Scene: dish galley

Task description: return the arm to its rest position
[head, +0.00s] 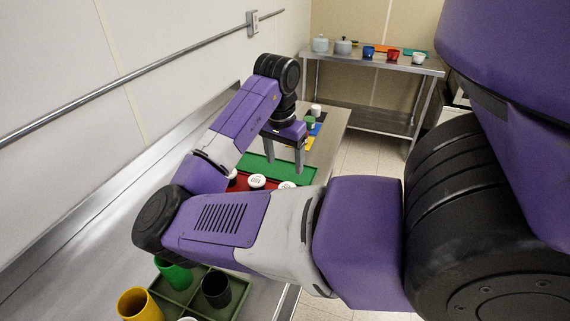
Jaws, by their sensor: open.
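My arm, purple, grey and black, reaches out from the right over the steel counter (110,237) and bends back up and away. My gripper (284,169) points down above the green mat (258,163) on the counter. Its two grey fingers are apart with nothing between them. Part of the counter is hidden behind my arm.
Small coloured items (311,123) stand farther back. A yellow cup (138,304) and a green divided tray (184,311) are near. A back table (375,59) holds pots and cups.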

